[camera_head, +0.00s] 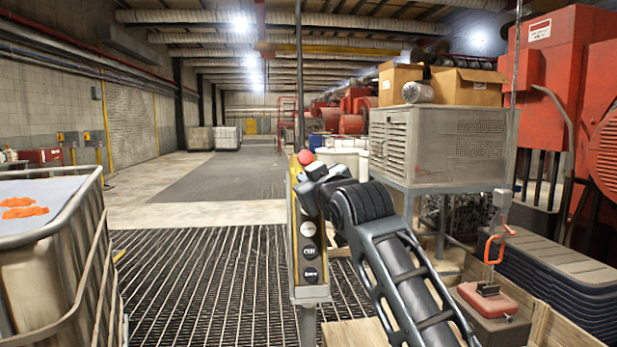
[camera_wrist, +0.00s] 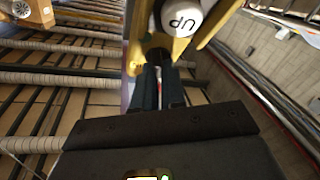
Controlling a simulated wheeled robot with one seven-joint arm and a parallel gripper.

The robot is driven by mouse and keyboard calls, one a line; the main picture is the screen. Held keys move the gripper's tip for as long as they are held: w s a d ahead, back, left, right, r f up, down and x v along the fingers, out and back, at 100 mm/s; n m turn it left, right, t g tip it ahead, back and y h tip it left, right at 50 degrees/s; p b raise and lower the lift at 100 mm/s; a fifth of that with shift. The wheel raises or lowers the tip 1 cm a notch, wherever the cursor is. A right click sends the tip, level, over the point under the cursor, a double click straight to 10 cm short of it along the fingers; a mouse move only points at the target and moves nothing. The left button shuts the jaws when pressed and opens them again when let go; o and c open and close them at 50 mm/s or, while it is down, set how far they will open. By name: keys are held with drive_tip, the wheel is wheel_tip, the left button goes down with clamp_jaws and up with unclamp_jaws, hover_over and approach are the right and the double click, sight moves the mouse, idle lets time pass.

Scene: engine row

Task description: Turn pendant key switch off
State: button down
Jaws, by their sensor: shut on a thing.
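In the wrist view my gripper's two dark fingers (camera_wrist: 160,88) point at the yellow pendant body and are shut on the pendant key switch, just beside the white "UP" button (camera_wrist: 182,17). The key switch is mostly hidden between the fingers, so I cannot tell its angle.
A caged tank (camera_head: 60,225) with orange rags on top stands at left. A grey metal cabinet (camera_head: 440,140) with cardboard boxes stands behind my arm at right. An orange hook (camera_head: 490,248) hangs over a red case (camera_head: 488,298). The grated floor (camera_head: 200,270) left of the pendant is clear.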

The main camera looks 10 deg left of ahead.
drive_tip(key=shift+n, duration=0.4)
drive_tip(key=c, duration=1.2)
unclamp_jaws()
drive_tip(key=b+v, duration=0.1)
drive_tip(key=v, duration=0.6)
drive_tip(key=shift+s+d+b, duration=0.25)
drive_tip(key=shift+s+b, duration=0.05)
drive_tip(key=shift+b, duration=0.05)
